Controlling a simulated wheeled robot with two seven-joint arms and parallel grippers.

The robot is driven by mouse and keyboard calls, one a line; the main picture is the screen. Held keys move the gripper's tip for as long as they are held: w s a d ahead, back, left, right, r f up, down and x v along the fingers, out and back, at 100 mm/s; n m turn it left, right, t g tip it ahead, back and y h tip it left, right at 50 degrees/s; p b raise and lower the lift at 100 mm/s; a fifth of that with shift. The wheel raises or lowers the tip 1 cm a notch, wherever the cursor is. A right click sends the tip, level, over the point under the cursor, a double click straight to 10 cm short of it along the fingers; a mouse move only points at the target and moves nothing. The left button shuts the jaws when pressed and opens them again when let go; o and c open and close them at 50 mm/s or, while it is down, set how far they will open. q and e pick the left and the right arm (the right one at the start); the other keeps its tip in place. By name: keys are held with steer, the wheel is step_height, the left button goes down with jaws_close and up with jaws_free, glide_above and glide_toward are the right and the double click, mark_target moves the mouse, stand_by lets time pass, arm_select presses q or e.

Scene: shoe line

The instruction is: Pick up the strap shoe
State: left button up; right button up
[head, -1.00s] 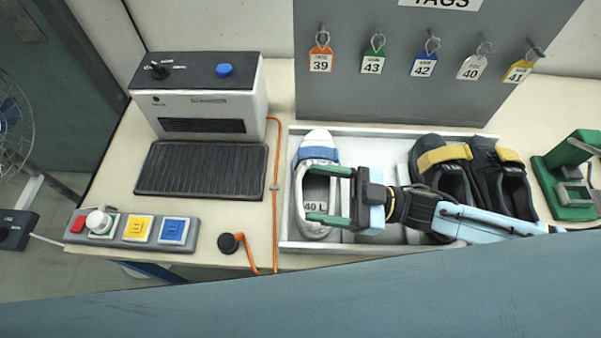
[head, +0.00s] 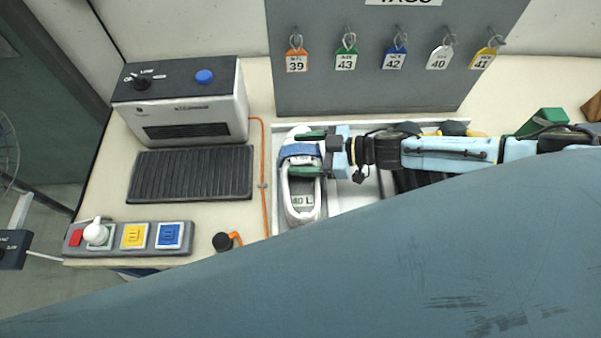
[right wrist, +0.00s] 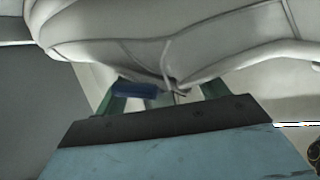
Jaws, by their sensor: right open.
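The strap shoe (head: 301,210), white with a blue strap (head: 299,150) and a "40 L" insole, lies in the left part of the tray with its toe to the back. My right gripper (head: 308,153) comes in from the right and is open, its green fingers over the shoe around the strap area. I cannot tell whether the fingers touch the shoe. In the right wrist view, the shoe's white side (right wrist: 180,45) fills the top, close to the gripper, with a bit of blue strap (right wrist: 135,89) between the green fingers. My left gripper is not in view.
The light tray (head: 274,229) also holds dark shoes, mostly hidden behind my arm. A grey board with numbered tags (head: 395,58) stands behind. A grey machine (head: 190,118), a black ribbed mat (head: 190,174), a button panel (head: 128,236) and an orange cable (head: 263,160) are to the left.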

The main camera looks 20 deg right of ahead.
steer(key=shift+w+a+f, duration=0.1)
steer(key=shift+w+a, duration=0.05)
steer(key=shift+a, duration=0.1)
steer(key=c, duration=1.4)
